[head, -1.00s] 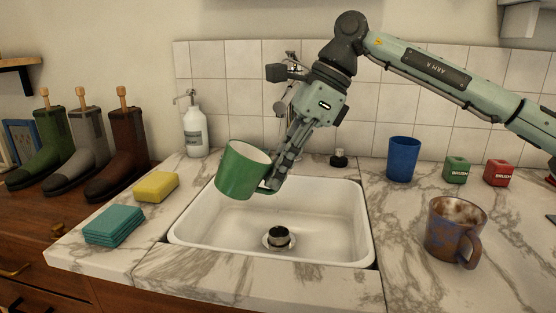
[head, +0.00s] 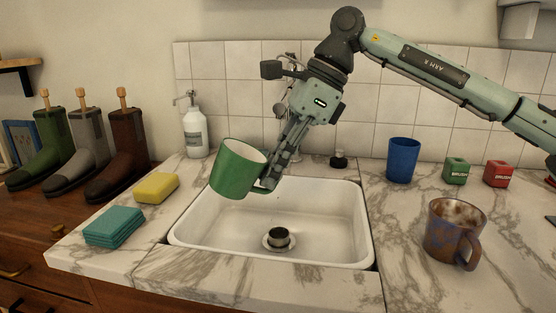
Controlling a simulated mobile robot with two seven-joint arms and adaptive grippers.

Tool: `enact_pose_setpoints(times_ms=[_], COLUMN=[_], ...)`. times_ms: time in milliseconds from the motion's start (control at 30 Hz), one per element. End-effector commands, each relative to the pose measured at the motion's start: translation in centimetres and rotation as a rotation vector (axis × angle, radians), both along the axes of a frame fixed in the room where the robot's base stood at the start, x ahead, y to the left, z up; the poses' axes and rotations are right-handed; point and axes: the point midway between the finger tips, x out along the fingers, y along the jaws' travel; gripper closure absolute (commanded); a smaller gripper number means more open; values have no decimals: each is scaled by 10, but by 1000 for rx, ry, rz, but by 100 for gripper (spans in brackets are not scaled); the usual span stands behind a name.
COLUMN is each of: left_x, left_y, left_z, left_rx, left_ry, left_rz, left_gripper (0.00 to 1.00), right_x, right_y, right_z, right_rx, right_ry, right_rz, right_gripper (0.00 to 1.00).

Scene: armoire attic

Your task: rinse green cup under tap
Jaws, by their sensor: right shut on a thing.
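The green cup (head: 236,172) is in the air over the left back part of the white sink (head: 325,251), tilted with its pale inside partly showing. My right gripper (head: 272,178) is shut on the green cup at its right side, by the handle. The tap (head: 283,112) stands at the back of the sink, mostly hidden behind my right gripper and wrist. I cannot see any water running. My left gripper is not in view.
A soap bottle (head: 194,130), a yellow sponge (head: 155,187) and teal cloths (head: 114,226) lie left of the sink. A blue cup (head: 403,160), green block (head: 455,171), red block (head: 498,173) and brown-blue mug (head: 454,232) stand right. A drain piece (head: 278,238) sits in the basin.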

Motion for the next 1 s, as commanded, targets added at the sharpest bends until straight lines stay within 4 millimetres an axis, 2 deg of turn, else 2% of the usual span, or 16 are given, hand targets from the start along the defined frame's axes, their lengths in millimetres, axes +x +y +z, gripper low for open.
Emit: enact_pose_setpoints(times_ms=[500,1000], left_x=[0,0], left_y=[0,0], left_z=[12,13], left_rx=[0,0], left_ry=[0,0], left_rz=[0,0], left_gripper=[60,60], right_x=[-24,-26], right_y=[29,31], right_z=[32,33], right_rx=[1,1], right_ry=[-1,-1], right_rz=[0,-1], right_gripper=[100,100])
